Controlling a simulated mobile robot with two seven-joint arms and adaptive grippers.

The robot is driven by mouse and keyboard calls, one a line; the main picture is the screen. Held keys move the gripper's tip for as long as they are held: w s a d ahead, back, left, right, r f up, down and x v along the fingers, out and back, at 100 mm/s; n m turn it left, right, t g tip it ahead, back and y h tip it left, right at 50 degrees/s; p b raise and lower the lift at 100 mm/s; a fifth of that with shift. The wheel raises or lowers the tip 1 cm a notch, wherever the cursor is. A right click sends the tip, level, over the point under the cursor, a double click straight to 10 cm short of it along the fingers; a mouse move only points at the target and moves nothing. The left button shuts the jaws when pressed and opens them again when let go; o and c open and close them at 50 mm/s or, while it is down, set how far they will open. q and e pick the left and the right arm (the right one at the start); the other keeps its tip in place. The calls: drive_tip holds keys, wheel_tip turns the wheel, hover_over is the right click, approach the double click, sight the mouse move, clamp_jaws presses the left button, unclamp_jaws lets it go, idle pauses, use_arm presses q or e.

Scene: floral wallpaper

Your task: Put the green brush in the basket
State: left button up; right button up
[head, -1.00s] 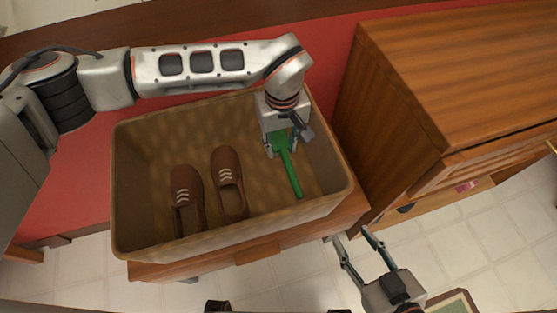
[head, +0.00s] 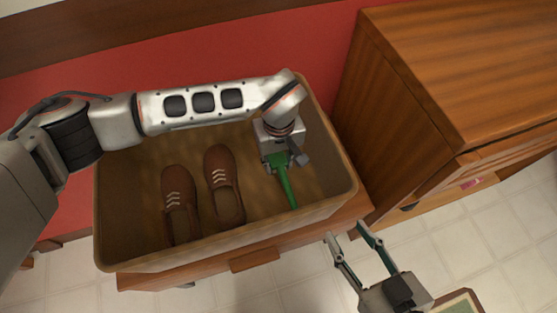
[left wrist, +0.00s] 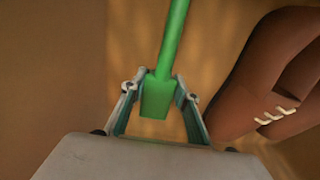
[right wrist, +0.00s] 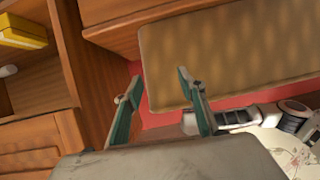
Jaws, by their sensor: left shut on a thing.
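The green brush (head: 285,184) is inside the basket (head: 118,243), toward its right end. My left gripper (head: 280,163) is down in the basket and shut on the brush's wide end, with the handle pointing toward the near wall. In the left wrist view the brush (left wrist: 172,40) sits between the two fingers (left wrist: 158,95), its thin handle running away from me. I cannot tell whether the brush touches the basket floor. My right gripper (head: 350,238) is open and empty, outside the basket near its front right corner; its spread fingers also show in the right wrist view (right wrist: 160,88).
A pair of brown shoes (head: 225,188) lies in the left and middle of the basket. The basket stands on a wooden bench (head: 255,262). A wooden cabinet (head: 455,80) stands close on the right. Tiled floor (head: 465,238) lies in front.

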drive_tip(key=shift+f, duration=0.1)
use_arm(q)
drive_tip(key=o, duration=1.2)
drive_tip(key=shift+f, duration=0.15)
drive_tip(key=shift+o, duration=0.2)
use_arm(e)
drive_tip(key=shift+s+d+f, duration=0.15)
drive_tip(key=shift+s+f, duration=0.15)
use_arm(q)
drive_tip(key=r+p, duration=0.1)
drive_tip(key=r, duration=0.4)
drive_tip(key=shift+w+r+p, duration=0.2)
drive_tip(key=shift+r+p, duration=0.15)
drive_tip(key=shift+r, duration=0.05)
wheel_tip(320, 180, up, 6)
drive_tip(key=p, duration=0.1)
drive_tip(key=shift+s+r+p, duration=0.2)
drive_tip(key=shift+r+p, duration=0.05)
drive_tip(key=shift+p, duration=0.1)
use_arm(e)
drive_tip(key=d+f, duration=0.1)
drive_tip(key=s+d+f+n+g, duration=0.1)
drive_tip(key=d, duration=0.1)
drive_tip(key=shift+s+f+h, duration=0.1)
drive_tip(key=shift+s+h, duration=0.05)
drive_tip(key=shift+h, duration=0.25)
